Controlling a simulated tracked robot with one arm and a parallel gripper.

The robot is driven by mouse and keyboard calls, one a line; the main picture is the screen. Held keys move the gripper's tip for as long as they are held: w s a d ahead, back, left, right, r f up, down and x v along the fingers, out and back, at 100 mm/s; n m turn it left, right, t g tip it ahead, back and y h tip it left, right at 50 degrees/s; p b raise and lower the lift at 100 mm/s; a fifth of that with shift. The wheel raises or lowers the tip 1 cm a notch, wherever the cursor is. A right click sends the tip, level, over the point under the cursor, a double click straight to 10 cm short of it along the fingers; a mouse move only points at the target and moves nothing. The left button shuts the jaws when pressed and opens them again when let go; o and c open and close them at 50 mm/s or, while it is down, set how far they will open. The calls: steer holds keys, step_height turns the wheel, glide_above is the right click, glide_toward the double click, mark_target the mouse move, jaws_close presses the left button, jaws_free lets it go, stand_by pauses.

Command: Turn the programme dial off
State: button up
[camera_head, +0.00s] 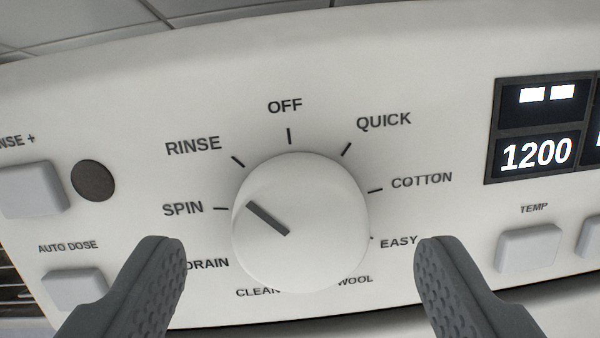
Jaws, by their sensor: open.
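The programme dial (302,225) is a round white knob in the middle of the control panel. Its dark pointer line (268,218) slants up and left, on the side of the SPIN (183,208) and RINSE (193,146) labels. I cannot tell exactly which of these two it marks. The OFF label (285,106) and its tick are above the dial. My gripper (301,247) is open, with one dark ridged finger at the lower left of the dial and one at the lower right. Neither finger appears to touch the dial. The left finger covers part of the DRAIN label.
Grey buttons (33,190) and a dark round spot (93,181) are at the left. A lit display (537,154) reading 1200 and the TEMP button (529,249) are at the right. The panel face around the dial is clear.

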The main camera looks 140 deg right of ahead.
mark_target(299, 225)
steer(key=shift+x, duration=1.2)
steer(key=c, duration=1)
steer(key=shift+o, duration=0.2)
steer(key=shift+m, duration=0.3)
steer(key=shift+d+r+m+p, duration=0.1)
steer(key=shift+m+p, duration=1.05)
steer(key=shift+m, duration=0.05)
steer(key=shift+m+h+p, duration=0.5)
steer(key=shift+m+p, duration=0.8)
steer(key=shift+m, duration=1.1)
steer(key=o, duration=1)
steer(key=shift+c, duration=0.2)
